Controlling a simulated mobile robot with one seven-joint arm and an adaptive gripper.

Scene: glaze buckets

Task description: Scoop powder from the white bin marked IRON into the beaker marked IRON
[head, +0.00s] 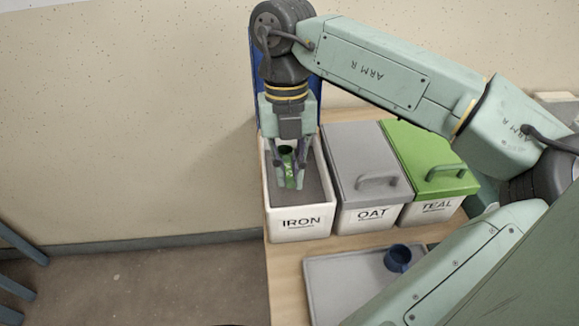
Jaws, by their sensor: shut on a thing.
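The white bin marked IRON (301,224) stands at the left end of the table. It is open, with dark grey powder (315,190) inside. My gripper (289,176) points down into this bin and is shut on a small green tool (289,168), which looks like a scoop. My fingers partly hide the tool. I cannot tell whether it touches the powder or has powder in it. I see no beaker marked IRON; my arm covers part of the table at the right.
A lidded grey OAT bin (364,170) and a green-lidded TEAL bin (431,160) stand right of the IRON bin. A blue panel (258,72) rises behind it. A grey tray (335,280) in front holds a blue cup (397,259) with no readable label.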

